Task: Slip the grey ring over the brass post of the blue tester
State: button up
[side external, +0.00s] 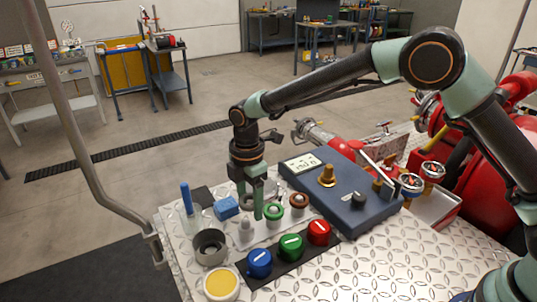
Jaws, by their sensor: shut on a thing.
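My gripper (250,205) points down over the left end of the white rack, with its green fingers closed on the grey ring (246,202). The fingers partly hide the ring. It appears to be above a short white peg (245,229), but the exact gap is hard to tell. The blue tester (340,197) lies to the right, with a display on its far left part. Its brass post (327,175) stands upright and bare, wide at its base, to the right of my gripper.
Green (275,210) and brown (299,201) rings sit on the rack close to the right of my gripper. Blue, green and red knobs (290,246) stand in front. A grey cup (210,245), a yellow-topped jar (221,283) and a blue block (226,207) are at left.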

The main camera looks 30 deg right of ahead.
jog(key=w+d+r+m, duration=0.1)
jog(key=d+r, duration=0.1)
jog(key=d, duration=0.5)
jog(key=w+d+r, duration=0.1)
jog(key=w+d, duration=0.1)
jog(key=d, duration=0.5)
notch_tip(320, 180, up, 2)
send_over(330, 166)
jog(key=shift+r+m, duration=0.1)
jog(key=shift+m, duration=0.2)
jog(key=shift+a+f, duration=0.1)
jog(key=shift+f, duration=1.8)
jog(key=shift+f, duration=2.3)
